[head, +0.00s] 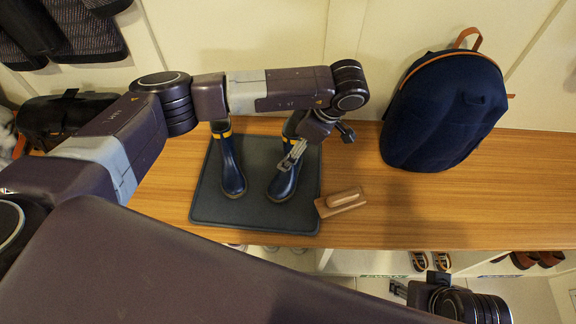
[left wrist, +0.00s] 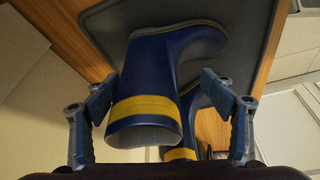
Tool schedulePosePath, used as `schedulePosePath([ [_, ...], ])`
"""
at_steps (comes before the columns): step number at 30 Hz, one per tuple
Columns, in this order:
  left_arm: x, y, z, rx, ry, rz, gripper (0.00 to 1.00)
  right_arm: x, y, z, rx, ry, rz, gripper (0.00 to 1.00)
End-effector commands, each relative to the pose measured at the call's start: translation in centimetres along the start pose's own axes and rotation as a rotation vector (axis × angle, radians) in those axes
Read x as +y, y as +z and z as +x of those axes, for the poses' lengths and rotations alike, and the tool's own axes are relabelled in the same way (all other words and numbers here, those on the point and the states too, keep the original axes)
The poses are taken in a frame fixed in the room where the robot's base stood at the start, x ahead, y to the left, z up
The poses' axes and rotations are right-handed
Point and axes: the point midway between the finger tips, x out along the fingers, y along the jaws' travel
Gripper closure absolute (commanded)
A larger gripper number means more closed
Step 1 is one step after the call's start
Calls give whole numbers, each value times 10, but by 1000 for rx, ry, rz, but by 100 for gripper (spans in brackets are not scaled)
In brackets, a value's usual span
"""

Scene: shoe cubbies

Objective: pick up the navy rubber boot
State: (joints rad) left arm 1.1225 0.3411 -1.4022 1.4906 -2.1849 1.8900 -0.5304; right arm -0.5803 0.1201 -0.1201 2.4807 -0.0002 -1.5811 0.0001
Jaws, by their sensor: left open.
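Two navy rubber boots with yellow bands stand on a dark grey mat (head: 210,205). In the head view the left-hand boot (head: 231,170) stands clear, and the right-hand boot (head: 284,184) is partly covered by my left gripper (head: 293,156). In the left wrist view one boot (left wrist: 153,78) lies between the spread fingers of the left gripper (left wrist: 162,88), with its opening toward me and a gap on each side. The other boot (left wrist: 193,100) is partly hidden behind it. My right gripper (head: 398,289) is low at the right, and its jaws are unclear.
A wooden-handled brush (head: 341,201) lies at the mat's right edge. A navy backpack (head: 445,110) stands farther right on the wooden bench (head: 375,225). Shoes (head: 430,262) sit in cubbies below. A dark bag (head: 60,115) is at the left. The bench is clear between brush and backpack.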

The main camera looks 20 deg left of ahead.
Motion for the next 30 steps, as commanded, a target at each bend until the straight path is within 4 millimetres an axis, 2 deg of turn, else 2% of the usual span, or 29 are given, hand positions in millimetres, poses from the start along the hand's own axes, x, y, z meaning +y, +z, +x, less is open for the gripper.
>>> schedulePosePath([
  [1, 0, -1, 8, 1, -1, -3, 24, 0, 1, 2, 0, 0, 0, 60],
  [3, 1, -1, 12, 1, 1, -2, 24, 0, 1, 2, -1, 0, 0, 60],
  [9, 1, -1, 11, 1, 2, -1, 24, 0, 1, 2, -1, 0, 0, 60],
  [27, -1, -1, 12, 1, -2, 2, 89, 0, 1, 2, 0, 0, -1, 60],
  [30, -1, 0, 13, 1, -3, 2, 89, 0, 1, 2, 0, 0, 0, 60],
])
